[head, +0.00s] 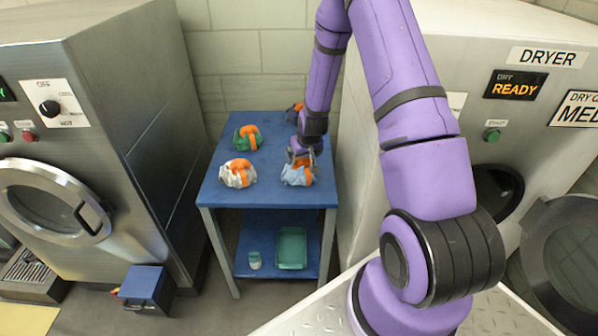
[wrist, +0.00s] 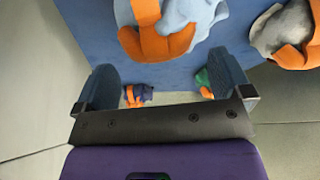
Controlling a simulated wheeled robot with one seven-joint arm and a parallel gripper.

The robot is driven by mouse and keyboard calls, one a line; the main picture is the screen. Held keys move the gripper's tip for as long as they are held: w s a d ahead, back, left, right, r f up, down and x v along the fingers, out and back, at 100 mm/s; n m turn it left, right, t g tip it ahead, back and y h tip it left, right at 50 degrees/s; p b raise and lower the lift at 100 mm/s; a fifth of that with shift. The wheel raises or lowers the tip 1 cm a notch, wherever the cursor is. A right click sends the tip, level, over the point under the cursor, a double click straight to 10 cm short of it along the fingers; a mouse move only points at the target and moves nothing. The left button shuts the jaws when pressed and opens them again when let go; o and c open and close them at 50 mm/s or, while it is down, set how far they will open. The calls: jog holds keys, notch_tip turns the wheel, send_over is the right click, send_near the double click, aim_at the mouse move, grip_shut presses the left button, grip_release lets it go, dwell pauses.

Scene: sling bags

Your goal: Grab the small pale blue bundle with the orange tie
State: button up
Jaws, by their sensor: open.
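The small pale blue bundle (head: 296,177) with its orange tie lies on the blue table's front right part. In the wrist view the pale blue bundle (wrist: 205,14) is at the top middle, cut off by the frame edge, with its orange tie across it. My gripper (head: 303,154) is just above and behind the bundle in the head view, covering part of it. In the wrist view my gripper (wrist: 165,68) is open and empty, its two fingers wide apart; the bundle shows beyond the fingertips. I cannot tell whether they touch.
A whitish grey bundle (head: 236,177) sits to the left, a green one (head: 240,142) behind it, and a dark purple one (wrist: 145,92) at the table's back. All have orange ties. The table (head: 265,198) stands between a washer (head: 95,120) and a dryer (head: 360,180).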

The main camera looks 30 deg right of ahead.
jog(key=shift+x, duration=1.05)
jog(key=c, duration=1.5)
jog(key=shift+r, duration=0.2)
